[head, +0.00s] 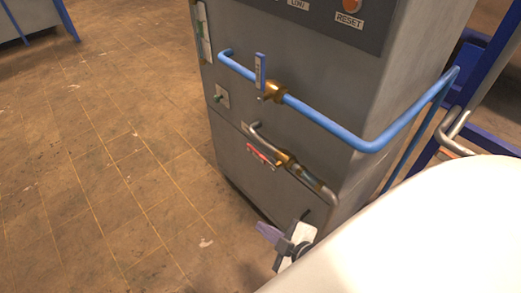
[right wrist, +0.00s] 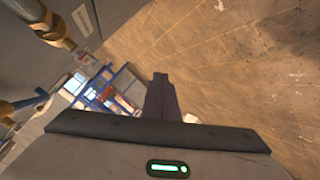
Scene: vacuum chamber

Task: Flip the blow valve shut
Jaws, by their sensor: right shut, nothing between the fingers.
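The grey cabinet (head: 290,100) carries two valves, and I cannot read which one is named the blow valve. A brass valve (head: 272,91) with an upright blue lever (head: 260,70) sits on the blue pipe. Lower down, a brass valve (head: 285,158) on a short grey pipe has a red lever or label (head: 261,156) beside it. My right gripper (head: 266,232) is below the lower valve, in front of the cabinet, apart from both valves. Its fingers are shut and empty, also in the right wrist view (right wrist: 160,90). My left gripper is not in view.
The blue pipe (head: 330,124) runs across the cabinet front and bends around its right side. A control panel with a RESET button (head: 351,5) is at the top. Blue framing (head: 480,70) stands at right.

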